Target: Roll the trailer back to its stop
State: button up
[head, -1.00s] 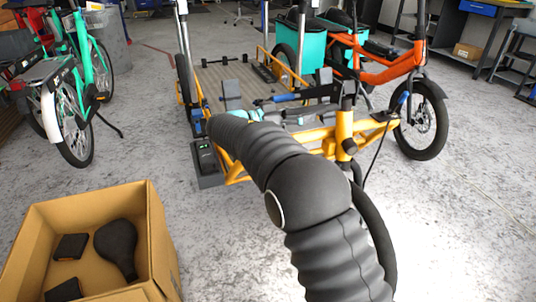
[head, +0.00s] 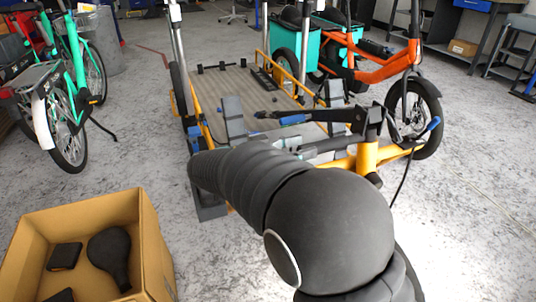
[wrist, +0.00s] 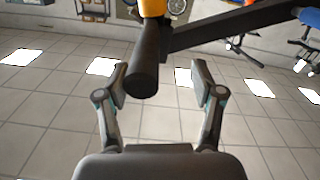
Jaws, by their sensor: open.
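The trailer shows in the head view as a flat wooden deck (head: 222,92) with yellow side rails and grey upright plates. At its near end stand a yellow post (head: 367,156) and a black handlebar (head: 352,115) with blue parts. My arm covers much of this near end, and my gripper is hidden there. In the wrist view my gripper (wrist: 160,84) is open. A dark cylindrical grip (wrist: 145,66) on a black bar (wrist: 215,32) hangs between the fingers, nearer the left one. I cannot tell if they touch. The trailer's stop cannot be made out.
An open cardboard box (head: 150,238) with dark parts stands at the front left. A teal bike (head: 70,115) is at the left. An orange cargo bike (head: 385,65) stands close on the trailer's right. Concrete floor is clear between box and trailer and at the right.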

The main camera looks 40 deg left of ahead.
jog(key=v, duration=0.9)
jog(key=shift+s+a+b, duration=0.25)
jog(key=shift+s+b, duration=0.05)
jog(key=shift+b, duration=0.05)
